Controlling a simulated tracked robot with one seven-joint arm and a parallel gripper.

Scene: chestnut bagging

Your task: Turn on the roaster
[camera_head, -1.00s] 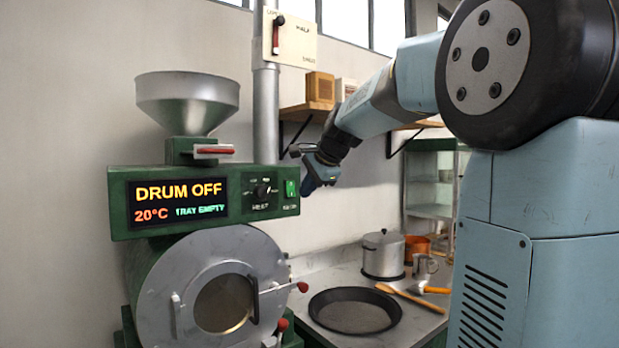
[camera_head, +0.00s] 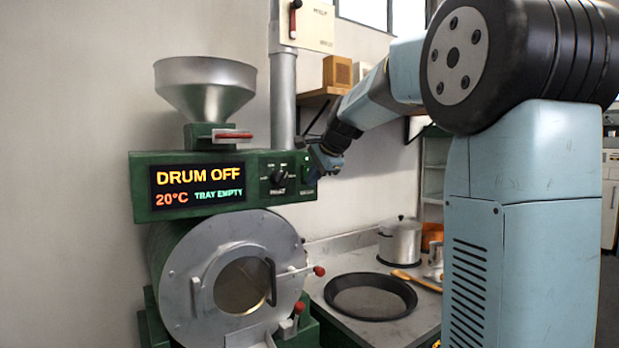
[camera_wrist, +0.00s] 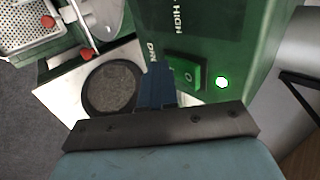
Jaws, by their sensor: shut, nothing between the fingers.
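The green roaster (camera_head: 150,207) stands at the left in the head view. Its display (camera_head: 201,185) reads DRUM OFF, 20°C and TRAY EMPTY. A black knob (camera_head: 279,176) sits on the panel to the display's right. In the head view my gripper (camera_head: 325,160) is at the panel's right end and partly covers the switch.
A metal hopper (camera_head: 205,88) tops the roaster, and the round drum door (camera_head: 187,283) is below the panel. A dark round tray (camera_head: 371,315) lies on the counter to the right. A pot (camera_head: 400,243) stands behind it. A shelf (camera_head: 318,96) is above.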

